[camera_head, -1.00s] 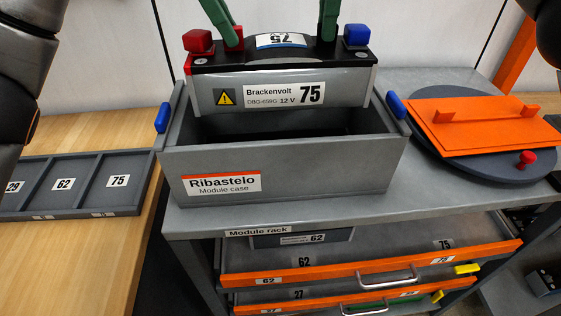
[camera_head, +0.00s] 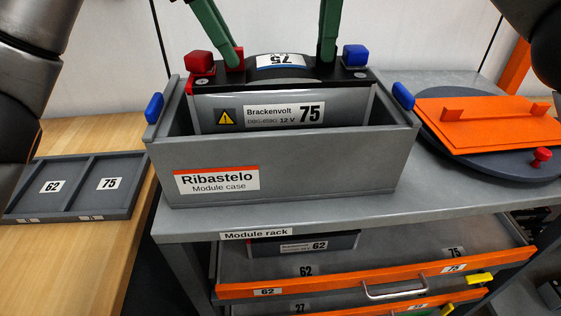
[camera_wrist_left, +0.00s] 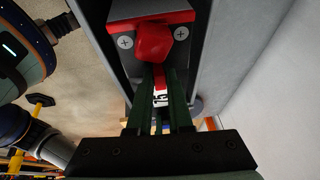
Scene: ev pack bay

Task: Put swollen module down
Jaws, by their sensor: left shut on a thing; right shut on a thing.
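The swollen module (camera_head: 282,107), a grey battery with a black top marked 75, is partly lowered inside the grey Ribastelo module case (camera_head: 300,165). Its lower part is hidden behind the case's front wall, so I cannot tell whether it touches the bottom. My left gripper (camera_head: 232,55) has its green fingers at the red part of the module's top beside the red terminal cap (camera_head: 200,63). In the left wrist view the fingers (camera_wrist_left: 160,85) close on a red-and-white strap. My right gripper (camera_head: 324,57) is shut on the top near the blue cap (camera_head: 355,55).
The case stands on the module rack's grey top, with blue side handles (camera_head: 154,107). An orange lid (camera_head: 490,122) lies on a dark round plate at right. A dark tray (camera_head: 75,187) with slots 62 and 75 is at left. An orange-fronted drawer (camera_head: 340,290) sits open below.

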